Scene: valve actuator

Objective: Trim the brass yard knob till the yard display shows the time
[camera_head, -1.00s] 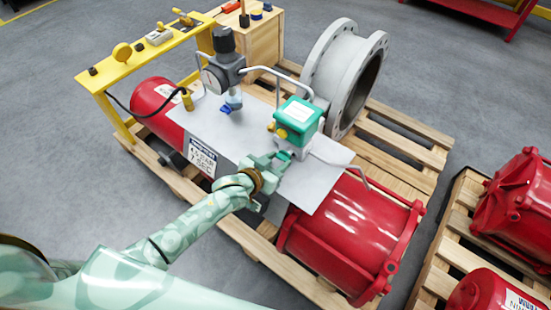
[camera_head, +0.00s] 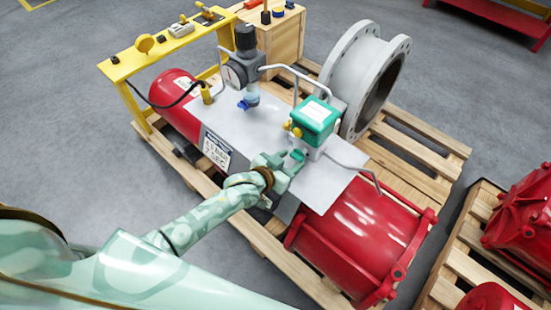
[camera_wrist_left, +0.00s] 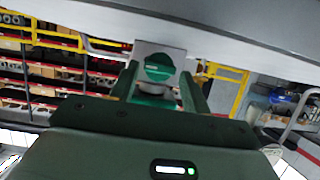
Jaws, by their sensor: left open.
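A green-topped box (camera_head: 316,117) with a pale label stands on the grey plate (camera_head: 222,118). Brass-coloured knobs (camera_head: 292,128) sit on its left side. My left gripper (camera_head: 294,160) is just below the box, its fingers open. In the left wrist view a round green knob (camera_wrist_left: 158,68) on a grey block shows between and beyond the open fingers (camera_wrist_left: 160,92); I cannot tell whether they touch it. A placard (camera_head: 216,152) on the plate's front reads about 4.5 bar and 7 sec. I cannot pick out a readable yard display. My right gripper is not in view.
A gauge with a dark regulator (camera_head: 243,66) and bent grey pipes stand left of the box. Red cylinders (camera_head: 362,240) lie on the wooden pallet. A grey flanged pipe (camera_head: 352,68) stands behind. A yellow bench (camera_head: 165,50) is at the left.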

